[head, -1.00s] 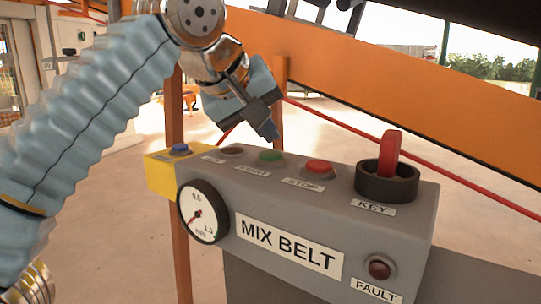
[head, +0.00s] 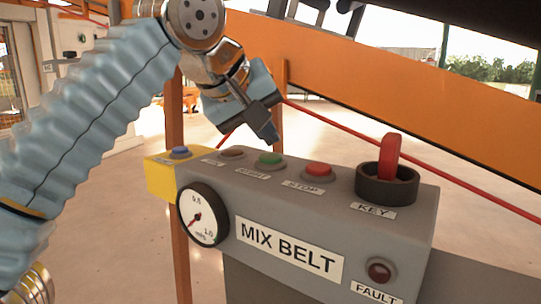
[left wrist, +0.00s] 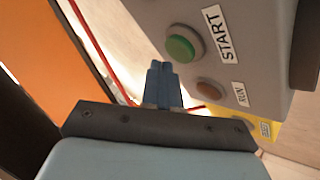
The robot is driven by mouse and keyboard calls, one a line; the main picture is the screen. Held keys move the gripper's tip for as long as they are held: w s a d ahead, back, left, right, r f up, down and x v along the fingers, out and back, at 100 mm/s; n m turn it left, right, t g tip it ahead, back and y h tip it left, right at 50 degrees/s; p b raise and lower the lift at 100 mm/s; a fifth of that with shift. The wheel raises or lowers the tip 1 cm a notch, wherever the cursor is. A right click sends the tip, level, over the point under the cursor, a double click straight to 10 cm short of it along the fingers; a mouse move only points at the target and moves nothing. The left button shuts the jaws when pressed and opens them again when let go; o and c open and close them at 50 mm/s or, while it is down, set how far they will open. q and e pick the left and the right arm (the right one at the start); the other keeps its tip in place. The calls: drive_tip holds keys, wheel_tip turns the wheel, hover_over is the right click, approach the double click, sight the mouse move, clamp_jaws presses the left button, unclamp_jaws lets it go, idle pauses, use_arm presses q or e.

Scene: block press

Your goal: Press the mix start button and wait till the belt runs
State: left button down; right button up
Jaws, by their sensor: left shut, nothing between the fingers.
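The grey MIX BELT panel (head: 300,215) stands in front of me. Its green START button (head: 270,159) is on the top face, between the run lamp (head: 231,152) and the red STOP button (head: 318,170). My left gripper (head: 270,138) is shut and empty, its blue fingertips just above and behind the green button in the head view. In the left wrist view the shut fingertips (left wrist: 163,70) point past the edge of the panel, apart from the green button (left wrist: 184,46). My right gripper is not in view.
A red key switch (head: 391,155) in a black collar stands at the panel's right end. A yellow box with a blue button (head: 180,151) adjoins the left end. A dial gauge (head: 203,213) and a dark FAULT lamp (head: 381,269) are on the front. An orange beam (head: 400,85) runs behind.

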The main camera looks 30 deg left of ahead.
use_arm(q)
drive_tip(key=shift+f, duration=0.15)
idle(0.7)
drive_tip(key=shift+f+b, duration=0.25)
drive_tip(key=shift+b, duration=0.05)
drive_tip(key=shift+f+b, duration=0.35)
drive_tip(key=shift+f, duration=0.15)
idle(0.6)
drive_tip(key=shift+r, duration=0.1)
drive_tip(key=shift+r+p, duration=0.85)
drive_tip(key=shift+p, duration=0.2)
